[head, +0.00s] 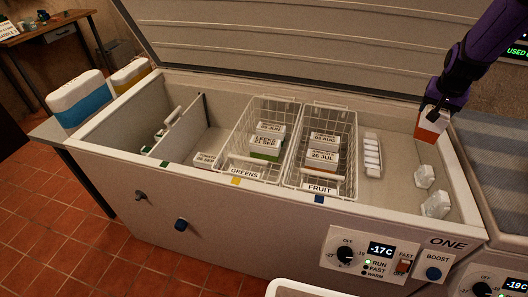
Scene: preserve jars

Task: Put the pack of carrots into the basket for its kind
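My gripper (437,107) is at the upper right, over the right end of the open chest freezer (240,185). It is shut on an orange-and-white pack (432,126), probably the carrots; I cannot read its label. The pack hangs near the freezer's right inner wall, well right of the baskets. The wire basket labelled GREENS (244,173) stands mid-freezer and holds several packs, one reading LEEKS (266,146). The wire basket labelled FRUIT (319,188) stands just right of it, with packs (323,158) dated 03 AUG and 26 JUL.
A white ribbed strip (372,155) and two frosty white lumps (425,176) lie on the freezer floor at right. A divider panel (175,138) leans at left. The lid (300,40) is raised behind. A control panel (372,255) reads -17C.

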